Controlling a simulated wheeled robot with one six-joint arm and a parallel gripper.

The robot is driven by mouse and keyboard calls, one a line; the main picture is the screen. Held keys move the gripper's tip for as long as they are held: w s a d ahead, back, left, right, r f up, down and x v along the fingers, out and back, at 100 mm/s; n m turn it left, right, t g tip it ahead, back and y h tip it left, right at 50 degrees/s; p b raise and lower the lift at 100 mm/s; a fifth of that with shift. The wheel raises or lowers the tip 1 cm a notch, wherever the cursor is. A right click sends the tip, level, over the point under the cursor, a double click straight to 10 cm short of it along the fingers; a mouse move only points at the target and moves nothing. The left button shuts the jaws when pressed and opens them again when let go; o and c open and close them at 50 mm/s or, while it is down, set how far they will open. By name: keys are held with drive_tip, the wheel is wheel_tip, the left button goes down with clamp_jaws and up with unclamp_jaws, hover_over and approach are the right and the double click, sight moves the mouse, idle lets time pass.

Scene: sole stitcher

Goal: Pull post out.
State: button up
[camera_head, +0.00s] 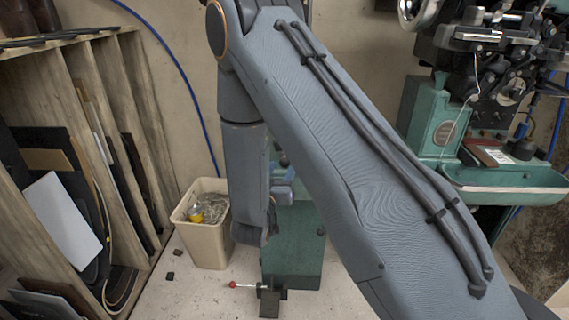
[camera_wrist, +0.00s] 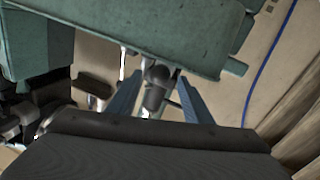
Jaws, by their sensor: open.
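In the wrist view, my gripper (camera_wrist: 159,80) is open, with one blue-grey finger on each side of a dark rounded post (camera_wrist: 156,92). The post sits under the edge of the green stitcher (camera_wrist: 120,30), and a thin pale rod shows close to it. Gaps show between the post and both fingers, so I see no grip on it. In the head view, my arm crosses the middle and hides the post. The stitcher's green base (camera_head: 292,250) stands behind the arm.
A beige waste bin (camera_head: 208,250) stands left of the stitcher base. A wooden rack (camera_head: 70,90) with sheets fills the left side. A red-knobbed lever (camera_head: 233,284) sticks out low at the base. A green tray (camera_head: 510,180) juts out at the right.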

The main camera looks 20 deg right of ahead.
sight(283, 165)
drive_tip(key=shift+x, duration=2.05)
clamp_jaws()
